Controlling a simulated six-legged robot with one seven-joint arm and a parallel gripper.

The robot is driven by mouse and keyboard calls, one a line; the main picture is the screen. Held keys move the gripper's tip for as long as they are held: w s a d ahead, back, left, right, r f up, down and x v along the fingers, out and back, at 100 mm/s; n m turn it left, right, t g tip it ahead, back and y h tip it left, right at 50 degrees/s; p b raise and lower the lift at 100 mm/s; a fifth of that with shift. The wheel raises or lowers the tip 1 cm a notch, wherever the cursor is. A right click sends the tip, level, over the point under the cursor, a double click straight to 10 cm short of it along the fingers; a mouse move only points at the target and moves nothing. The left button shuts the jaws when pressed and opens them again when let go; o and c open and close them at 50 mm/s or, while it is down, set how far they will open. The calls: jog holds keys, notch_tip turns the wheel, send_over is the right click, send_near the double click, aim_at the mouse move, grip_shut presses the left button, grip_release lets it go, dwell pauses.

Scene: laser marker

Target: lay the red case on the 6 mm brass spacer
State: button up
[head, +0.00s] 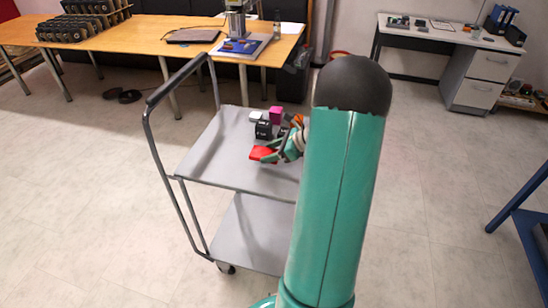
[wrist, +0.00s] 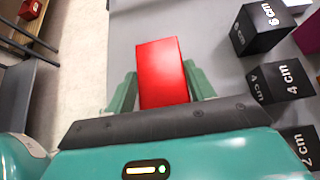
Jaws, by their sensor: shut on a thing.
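The red case (wrist: 162,70) is between the two green fingers of my gripper (wrist: 160,88) in the wrist view, and the gripper is shut on it. The case points away from the palm, over the grey cart top. In the head view the red case (head: 262,153) shows at the tips of my gripper (head: 278,154), low over the cart's top. I cannot tell whether it touches the surface. I cannot make out the 6 mm brass spacer in either view.
The grey cart (head: 215,160) carries black blocks marked 6 cm (wrist: 258,28), 4 cm (wrist: 282,82) and 2 cm (wrist: 302,145), right of the case. A magenta block (head: 276,114) stands behind. A machine with a column (head: 236,22) stands on the wooden table (head: 140,35).

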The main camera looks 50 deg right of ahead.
jog(key=a+r, duration=0.8)
jog(key=a, duration=0.4)
jog(key=shift+s+a+r, duration=0.2)
jog(key=shift+s+a, duration=0.05)
jog(key=shift+a, duration=0.15)
